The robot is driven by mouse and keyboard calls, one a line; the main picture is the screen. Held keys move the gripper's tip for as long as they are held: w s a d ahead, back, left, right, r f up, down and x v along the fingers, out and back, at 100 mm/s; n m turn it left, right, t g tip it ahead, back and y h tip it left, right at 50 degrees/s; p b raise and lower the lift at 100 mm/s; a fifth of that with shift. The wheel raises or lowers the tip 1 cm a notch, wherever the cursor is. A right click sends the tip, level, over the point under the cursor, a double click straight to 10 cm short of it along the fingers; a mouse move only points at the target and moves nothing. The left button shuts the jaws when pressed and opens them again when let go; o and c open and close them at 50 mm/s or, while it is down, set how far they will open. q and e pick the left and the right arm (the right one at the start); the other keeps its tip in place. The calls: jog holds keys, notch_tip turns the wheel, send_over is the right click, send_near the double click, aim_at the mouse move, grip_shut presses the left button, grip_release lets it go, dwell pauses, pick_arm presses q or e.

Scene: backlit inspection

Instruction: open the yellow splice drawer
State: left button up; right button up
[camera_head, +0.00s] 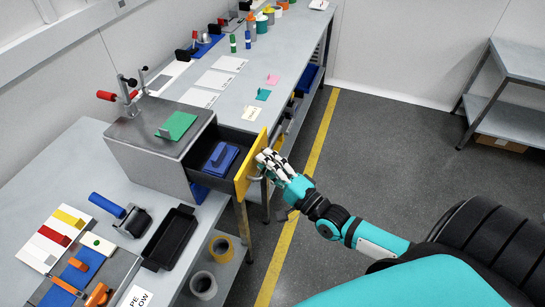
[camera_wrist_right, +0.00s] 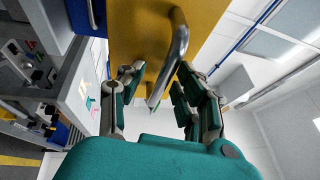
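The yellow splice drawer (camera_head: 244,172) stands pulled out of a grey metal cabinet (camera_head: 150,150), in the head view. Its dark inside (camera_head: 204,147) shows, with a blue block-like thing (camera_head: 220,158) in it. In the right wrist view its yellow front (camera_wrist_right: 215,15) fills the top, with a bent metal handle (camera_wrist_right: 178,45). My right gripper (camera_head: 271,163) is at the drawer front. In the wrist view my right gripper (camera_wrist_right: 160,78) has its fingers apart on both sides of the handle, with visible gaps. My left gripper is not in view.
A green plate (camera_head: 176,126) and a red-handled clamp (camera_head: 118,95) are on the cabinet top. A black tray (camera_head: 168,238) and tape rolls (camera_head: 203,284) are nearer on the left. Open floor with a yellow line (camera_head: 309,180) lies to the right.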

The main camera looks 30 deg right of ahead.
jog(key=v, duration=1.2)
jog(key=s+d+f+n+g+h+b, duration=0.1)
jog(key=s+f+n+g+h, duration=0.15)
jog(key=f, duration=0.95)
jog(key=s+d+f+n+g+h, duration=0.1)
jog(key=s+f+n+g, duration=0.3)
jog(key=f, duration=0.8)
jog(key=s+d+f+n+g+h+b, duration=0.1)
jog(key=s+f+n+g, duration=0.25)
jog(key=f, duration=0.95)
jog(key=s+a+f+n+g, duration=0.4)
jog(key=s+f, duration=0.3)
jog(key=s, duration=0.2)
jog(key=s+a+f+n+g+b, duration=0.1)
jog(key=s+a+f+n+g, duration=0.3)
jog(key=s+f, duration=0.4)
jog(key=shift+s+a+f+h, duration=0.25)
jog(key=shift+s+h, duration=0.1)
jog(key=shift+s, duration=0.6)
